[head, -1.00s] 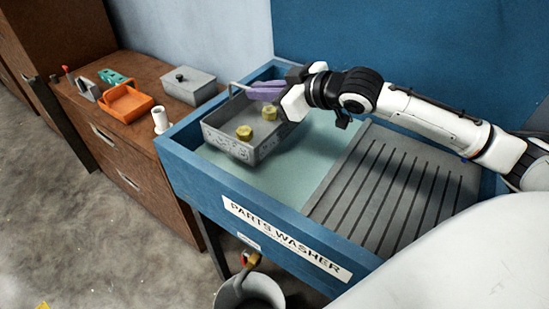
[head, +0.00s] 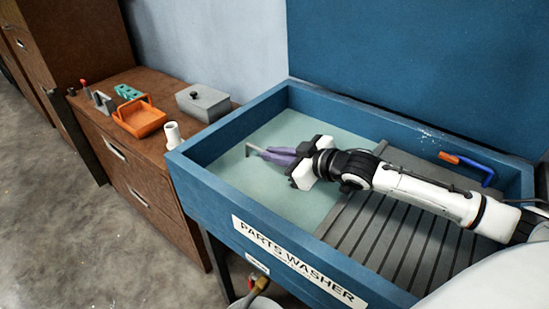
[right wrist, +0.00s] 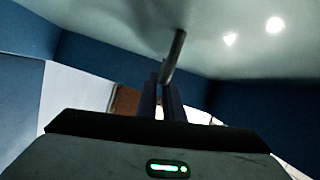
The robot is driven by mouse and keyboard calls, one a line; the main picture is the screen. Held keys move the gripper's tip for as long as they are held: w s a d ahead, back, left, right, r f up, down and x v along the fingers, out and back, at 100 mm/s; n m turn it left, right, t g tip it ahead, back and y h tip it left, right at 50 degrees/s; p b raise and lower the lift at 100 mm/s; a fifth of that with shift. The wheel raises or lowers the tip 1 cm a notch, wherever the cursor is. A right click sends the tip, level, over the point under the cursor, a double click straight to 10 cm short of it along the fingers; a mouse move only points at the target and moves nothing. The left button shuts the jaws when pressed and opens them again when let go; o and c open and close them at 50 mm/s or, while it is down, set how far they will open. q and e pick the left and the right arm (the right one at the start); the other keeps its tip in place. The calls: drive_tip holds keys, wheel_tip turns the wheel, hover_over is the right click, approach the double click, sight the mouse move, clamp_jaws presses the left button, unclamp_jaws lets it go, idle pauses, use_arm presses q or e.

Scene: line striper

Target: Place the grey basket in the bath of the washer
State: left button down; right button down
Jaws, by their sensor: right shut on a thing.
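The parts washer (head: 330,275) is a blue tub with a pale green liquid bath (head: 240,185) at its left and a ribbed grey drainboard at its right. My right gripper (head: 266,154) is low over the bath, its purple fingers shut on the grey basket's handle (head: 251,149). Only a bit of that handle shows above the liquid; the basket body is hidden, seemingly under the surface. In the right wrist view the handle bar (right wrist: 177,52) rises from between the dark fingers (right wrist: 160,100). My left gripper is not in view.
A brown cabinet (head: 150,165) stands left of the washer. On it are an orange tray (head: 139,118), a grey lidded box (head: 203,103), a white cup (head: 173,135) and small tools. A brush with blue handle (head: 478,168) lies at the washer's right back.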

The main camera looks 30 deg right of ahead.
drive_tip(key=shift+f, duration=0.35)
drive_tip(key=c, duration=2.3)
unclamp_jaws()
drive_tip(key=shift+f, duration=0.15)
drive_tip(key=o, duration=0.4)
drive_tip(key=p+v, duration=0.1)
drive_tip(key=v, duration=1.1)
drive_tip(key=shift+p, duration=0.3)
